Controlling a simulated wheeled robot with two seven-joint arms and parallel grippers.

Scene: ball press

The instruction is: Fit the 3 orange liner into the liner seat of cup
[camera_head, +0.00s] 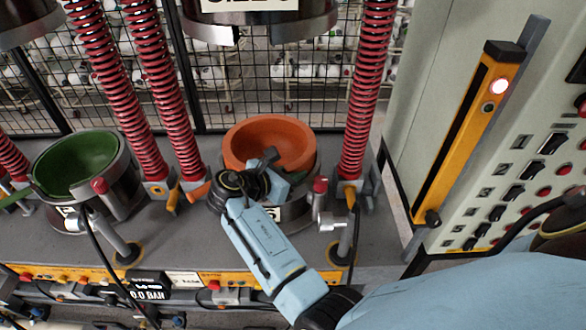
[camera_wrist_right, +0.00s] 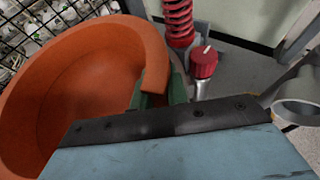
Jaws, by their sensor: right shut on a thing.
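The orange liner (camera_head: 290,135) is a deep bowl above or partly inside the metal cup (camera_head: 301,203) in the middle of the head view. Its rim stands above what shows of the cup, and I cannot tell whether its bottom is seated. My right gripper (camera_head: 268,160) is shut on the liner's near rim. In the right wrist view the liner (camera_wrist_right: 85,85) fills the left, with its rim between the greenish fingers (camera_wrist_right: 160,94). My arm hides much of the cup's front. My left gripper is not in view.
A second cup with a green liner (camera_head: 78,160) stands at the left. Red springs on posts (camera_head: 365,90) flank the cups, and a press head (camera_head: 262,22) hangs above. A red knob (camera_wrist_right: 204,62) is close to the right of my fingers. A control cabinet (camera_head: 520,170) stands at the right.

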